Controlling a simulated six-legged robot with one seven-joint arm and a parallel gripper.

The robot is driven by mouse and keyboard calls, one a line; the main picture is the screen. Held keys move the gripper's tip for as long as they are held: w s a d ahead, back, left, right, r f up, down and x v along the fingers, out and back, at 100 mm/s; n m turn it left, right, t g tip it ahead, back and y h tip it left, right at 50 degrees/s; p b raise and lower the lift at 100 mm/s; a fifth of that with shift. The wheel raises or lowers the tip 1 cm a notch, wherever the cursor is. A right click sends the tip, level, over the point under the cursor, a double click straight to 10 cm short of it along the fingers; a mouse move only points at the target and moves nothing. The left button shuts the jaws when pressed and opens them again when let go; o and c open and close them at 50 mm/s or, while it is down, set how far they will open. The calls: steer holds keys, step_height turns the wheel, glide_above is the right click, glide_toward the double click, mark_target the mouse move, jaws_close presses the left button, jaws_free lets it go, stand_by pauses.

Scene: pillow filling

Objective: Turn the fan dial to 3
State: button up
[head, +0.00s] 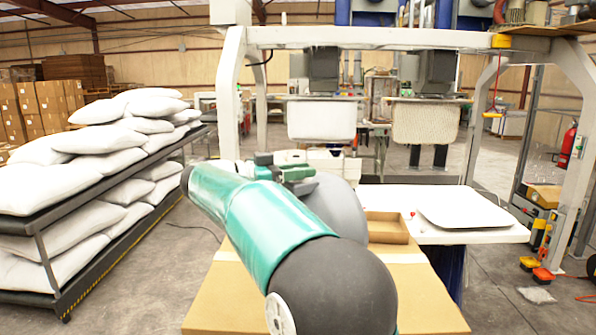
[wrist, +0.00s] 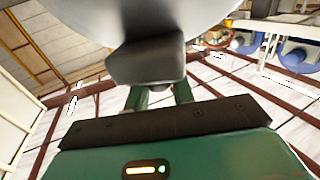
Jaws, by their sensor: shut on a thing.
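In the wrist view, my gripper (wrist: 159,90) has its two green fingers shut on the sides of a dark grey block (wrist: 145,60). The block stands out from a large, pale grey rounded face (wrist: 75,22) that fills the top of the view. The block looks like the grip of the fan dial. No numbers or marks show, so its setting cannot be read.
A white table (head: 465,236) with a pale tray (head: 462,207) stands to the right, next to an open cardboard box (head: 388,228). A rack (head: 45,250) of white pillows (head: 45,190) stands left. A white machine frame (head: 370,38) rises behind. Floor between the rack and frame is mostly clear.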

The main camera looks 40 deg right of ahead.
steer(key=shift+f+m+g+y, duration=0.3)
steer(key=shift+m+g, duration=0.3)
steer(key=shift+g, duration=0.6)
steer(key=o, duration=0.9)
steer(key=shift+r, duration=0.15)
steer(key=shift+w, duration=0.1)
steer(key=v, duration=1.3)
steer(key=shift+w+a+r, duration=0.1)
steer(key=shift+a+r, duration=0.05)
steer(key=shift+a, duration=0.2)
